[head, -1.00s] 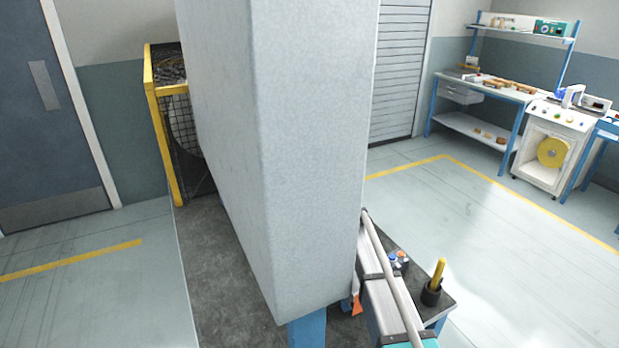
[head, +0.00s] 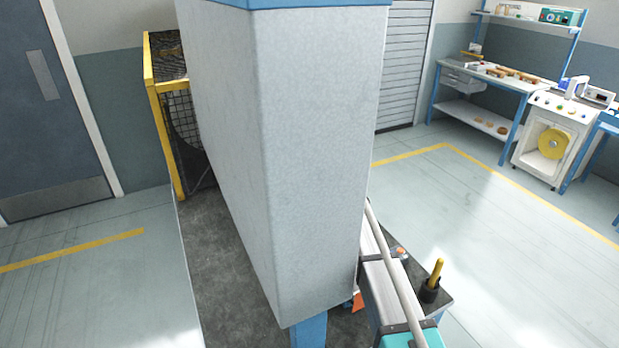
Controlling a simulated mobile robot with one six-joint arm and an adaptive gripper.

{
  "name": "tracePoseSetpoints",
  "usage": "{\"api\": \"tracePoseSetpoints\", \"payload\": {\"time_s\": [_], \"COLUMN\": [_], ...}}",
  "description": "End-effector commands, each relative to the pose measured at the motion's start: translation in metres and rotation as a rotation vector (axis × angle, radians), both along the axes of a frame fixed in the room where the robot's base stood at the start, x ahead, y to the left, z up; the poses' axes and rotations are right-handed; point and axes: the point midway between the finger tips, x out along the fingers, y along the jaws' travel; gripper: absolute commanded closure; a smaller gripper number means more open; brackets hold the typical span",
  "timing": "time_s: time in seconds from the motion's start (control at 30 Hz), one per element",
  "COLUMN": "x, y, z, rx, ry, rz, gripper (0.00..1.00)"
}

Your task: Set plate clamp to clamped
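I cannot make out the plate clamp for certain. A small orange part (head: 357,301) shows low behind the foot of a large pale grey box (head: 300,150); I cannot tell what it is. A yellow handle (head: 437,270) stands upright in a black holder (head: 429,291) on a small dark-topped table (head: 436,308). My gripper is not in view, so its state does not show. The large box hides much of the middle of the scene.
A silver unit with a grey pipe (head: 393,268) and a teal end (head: 411,337) is beside the box. A yellow-framed mesh guard (head: 180,115) stands behind it. A workbench (head: 495,82) and a white cart (head: 549,140) stand at back right. Floor (head: 480,215) is clear.

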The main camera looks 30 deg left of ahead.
Motion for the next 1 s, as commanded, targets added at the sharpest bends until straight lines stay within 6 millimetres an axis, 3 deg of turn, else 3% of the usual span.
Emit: {"api": "tracePoseSetpoints", "payload": {"time_s": [0.07, 0.1, 0.3, 1.0], "x": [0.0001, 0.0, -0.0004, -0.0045], "y": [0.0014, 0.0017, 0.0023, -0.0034], "z": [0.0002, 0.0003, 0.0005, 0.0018], "rx": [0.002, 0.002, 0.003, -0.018], "ry": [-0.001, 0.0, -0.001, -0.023], "rz": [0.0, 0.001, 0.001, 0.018], "gripper": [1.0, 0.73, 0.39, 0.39]}}
